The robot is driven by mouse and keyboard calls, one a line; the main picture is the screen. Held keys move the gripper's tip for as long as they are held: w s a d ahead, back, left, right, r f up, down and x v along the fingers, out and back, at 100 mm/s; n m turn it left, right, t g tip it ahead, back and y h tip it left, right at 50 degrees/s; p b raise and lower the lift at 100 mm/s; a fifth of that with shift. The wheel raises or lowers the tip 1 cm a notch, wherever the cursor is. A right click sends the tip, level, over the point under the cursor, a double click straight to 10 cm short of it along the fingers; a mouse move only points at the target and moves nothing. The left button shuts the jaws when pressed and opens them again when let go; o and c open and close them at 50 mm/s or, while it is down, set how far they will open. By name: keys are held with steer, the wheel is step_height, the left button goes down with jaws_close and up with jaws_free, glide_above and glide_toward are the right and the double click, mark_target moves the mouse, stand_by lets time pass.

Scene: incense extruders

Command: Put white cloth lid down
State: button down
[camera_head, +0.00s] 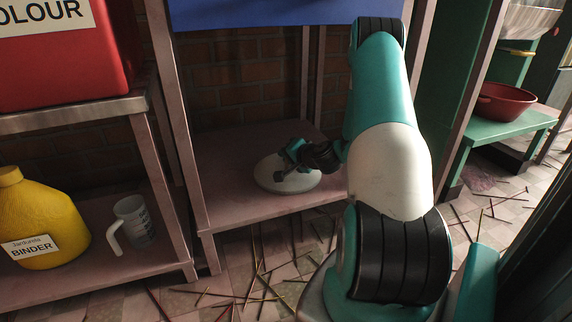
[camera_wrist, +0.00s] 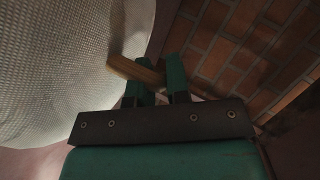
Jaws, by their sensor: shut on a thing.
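The white cloth lid (camera_head: 272,174) is a pale, shallow disc at the lower shelf of the middle rack. It appears to rest on the shelf or just above it; I cannot tell which. In the wrist view its woven white surface (camera_wrist: 60,60) fills the left side, and a brown wooden handle (camera_wrist: 135,71) crosses to the fingers. My gripper (camera_head: 290,152) is over the lid. In the wrist view my gripper (camera_wrist: 162,88) has its green fingers shut on the handle. The lid's far underside is hidden.
The lower shelf (camera_head: 230,150) is otherwise bare. A rack post (camera_head: 180,140) stands left. A yellow binder jug (camera_head: 45,215) and a measuring jug (camera_head: 133,222) sit on the left rack. Incense sticks (camera_head: 262,285) litter the floor. A red bowl (camera_head: 505,102) is on a green stand.

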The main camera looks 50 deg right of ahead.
steer(key=shift+f, duration=0.2)
steer(key=c, duration=1.1)
jaws_free()
